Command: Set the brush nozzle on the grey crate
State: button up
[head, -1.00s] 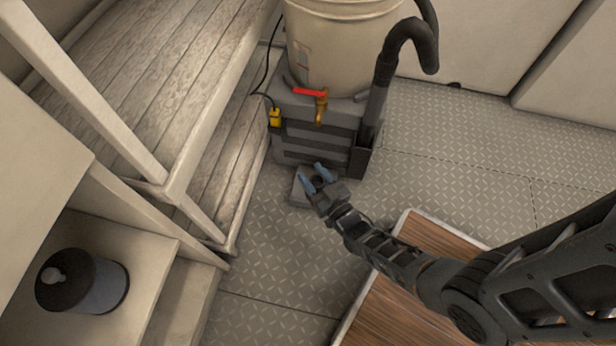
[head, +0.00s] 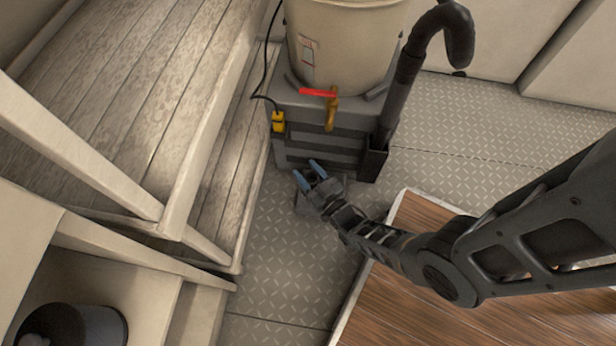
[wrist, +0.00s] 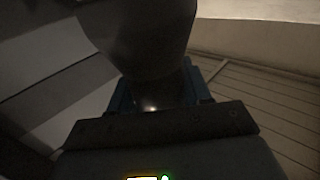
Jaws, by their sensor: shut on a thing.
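The grey crate (head: 322,150) stands on the floor at upper middle of the head view, with a big cream bucket on its top. My gripper (head: 311,174) is low in front of the crate, its blue fingers pointing toward it. In the wrist view a dark piece that widens away from me, apparently the brush nozzle (wrist: 145,45), is between my fingers (wrist: 160,92). In the head view a flat grey block, seemingly the nozzle's head (head: 306,204), shows under my gripper near the floor. I cannot tell whether it touches the floor. My gripper hides much of it.
The cream bucket (head: 342,50) covers much of the crate top. A tap with a red handle (head: 318,92), a yellow plug (head: 278,122) and a thick dark hose (head: 405,75) crowd the crate. Wooden shelving (head: 130,90) borders the left. Patterned floor (head: 275,265) is clear in front.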

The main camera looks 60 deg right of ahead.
aim_at(307, 178)
jog(key=shift+f+b, duration=1.2)
jog(key=shift+f, duration=0.55)
jog(key=shift+f, duration=0.1)
jog(key=o, duration=1.4)
jog(key=shift+c, duration=0.2)
